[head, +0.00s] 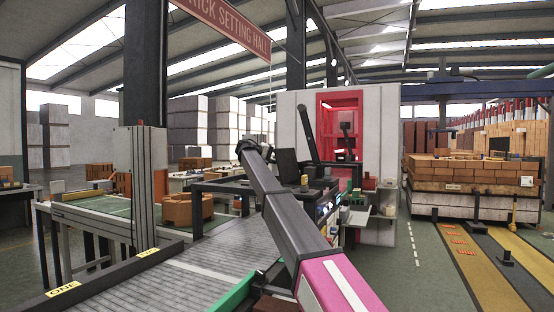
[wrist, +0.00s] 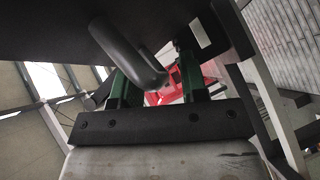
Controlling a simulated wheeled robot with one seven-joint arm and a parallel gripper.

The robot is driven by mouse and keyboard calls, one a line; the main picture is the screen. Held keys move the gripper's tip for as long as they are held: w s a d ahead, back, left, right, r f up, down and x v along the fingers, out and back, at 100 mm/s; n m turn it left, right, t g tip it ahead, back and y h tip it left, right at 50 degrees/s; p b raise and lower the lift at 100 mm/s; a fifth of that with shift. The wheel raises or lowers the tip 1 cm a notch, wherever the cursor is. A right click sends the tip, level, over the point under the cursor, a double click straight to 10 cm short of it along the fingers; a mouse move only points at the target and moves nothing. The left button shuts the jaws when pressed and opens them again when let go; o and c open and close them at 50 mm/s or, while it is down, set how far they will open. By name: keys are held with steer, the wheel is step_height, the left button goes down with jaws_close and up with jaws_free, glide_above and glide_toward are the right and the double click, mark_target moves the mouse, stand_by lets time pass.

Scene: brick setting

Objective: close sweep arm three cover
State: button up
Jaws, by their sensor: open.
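My gripper (wrist: 155,70) shows in the wrist view as two green fingers standing apart on a dark bar. A bent grey tube like a handle (wrist: 132,55) shows between the fingers, below a large dark panel (wrist: 170,18). The panel may be the cover; I read no number on it. I cannot tell whether the fingers touch the tube. In the head view my arm runs from the bottom right toward the dark parts beyond the conveyor, and my gripper cannot be made out there. A dark upright bar (head: 308,135) and a dark panel (head: 289,164) stand near the arm's far end.
A grey roller conveyor (head: 200,270) with a label "ONE" on its side rail (head: 110,270) lies at the front left. A white machine with a red-lit opening (head: 342,125) stands behind. Brick stacks (head: 470,170) are at the right. Green floor (head: 415,260) is open at the right.

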steer(key=shift+d, duration=0.1)
jaws_close()
steer(key=shift+d, duration=0.1)
steer(key=s+d+r+m+y, duration=0.2)
steer(key=s+d+m+y, duration=0.2)
steer(key=d+y, duration=0.45)
steer(key=s+d+f+m+t+y, duration=0.3)
steer(key=d+f+m+y, duration=0.1)
steer(key=d+f, duration=0.5)
steer(key=shift+s+d+y, duration=0.15)
steer(key=shift+d+y, duration=0.7)
steer(key=shift+d, duration=0.35)
steer(key=shift+f, duration=0.2)
